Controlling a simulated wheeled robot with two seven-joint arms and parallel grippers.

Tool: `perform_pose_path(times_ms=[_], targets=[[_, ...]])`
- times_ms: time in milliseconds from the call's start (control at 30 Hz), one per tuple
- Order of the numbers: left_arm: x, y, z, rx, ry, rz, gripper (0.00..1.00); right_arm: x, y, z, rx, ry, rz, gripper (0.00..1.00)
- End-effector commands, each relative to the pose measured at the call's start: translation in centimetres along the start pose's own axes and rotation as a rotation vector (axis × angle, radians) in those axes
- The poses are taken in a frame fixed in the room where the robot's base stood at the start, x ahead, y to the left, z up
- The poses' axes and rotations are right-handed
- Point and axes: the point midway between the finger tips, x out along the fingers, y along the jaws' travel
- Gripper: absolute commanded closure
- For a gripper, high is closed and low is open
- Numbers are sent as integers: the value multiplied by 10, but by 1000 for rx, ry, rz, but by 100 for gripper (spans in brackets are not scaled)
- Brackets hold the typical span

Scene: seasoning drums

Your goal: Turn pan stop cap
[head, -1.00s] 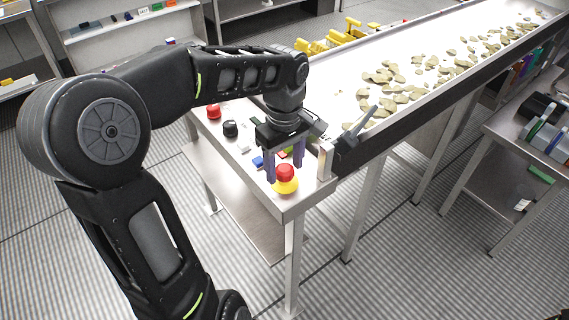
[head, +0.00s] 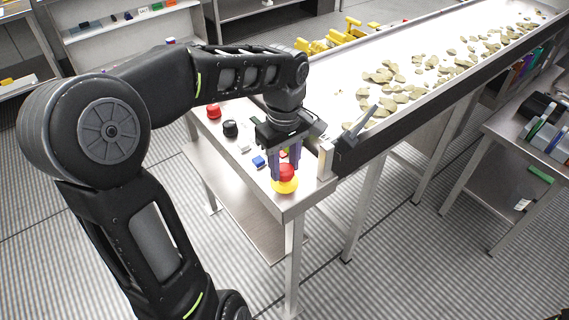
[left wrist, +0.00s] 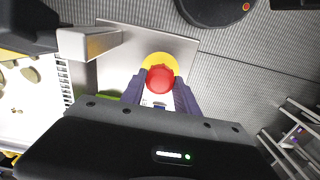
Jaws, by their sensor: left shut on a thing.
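The stop cap is a red knob (head: 286,172) on a yellow round base (head: 284,186), at the near corner of the metal control table. In the left wrist view the red cap (left wrist: 160,79) sits between the fingertips, with the yellow base (left wrist: 161,60) behind it. My left gripper (head: 286,170) points down from above. Its purple fingers are closed in on the two sides of the red cap. The right gripper is in neither view.
Other controls stand on the same table (head: 316,186): a red knob (head: 213,111), a black knob (head: 230,128) and a blue button (head: 258,161). A conveyor with many chips (head: 390,97) runs away to the upper right. A side table (head: 505,133) stands at right.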

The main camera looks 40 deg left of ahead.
Motion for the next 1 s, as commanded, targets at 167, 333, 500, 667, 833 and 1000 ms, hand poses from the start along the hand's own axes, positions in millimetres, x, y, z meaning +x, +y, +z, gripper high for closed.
perform_pose_path(times_ms=[167, 333, 500, 667, 833, 1000], targets=[[0, 0, 0, 60, 0, 1, 100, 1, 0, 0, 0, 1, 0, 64], [0, 0, 0, 159, 0, 1, 100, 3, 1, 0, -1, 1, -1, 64], [0, 1, 0, 286, 0, 2, 100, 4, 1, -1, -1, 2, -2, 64], [0, 1, 1, 408, 0, 2, 100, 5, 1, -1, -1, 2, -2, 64], [0, 0, 0, 515, 0, 1, 100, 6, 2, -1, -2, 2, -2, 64], [0, 0, 0, 581, 0, 1, 100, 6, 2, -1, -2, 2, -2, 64]])
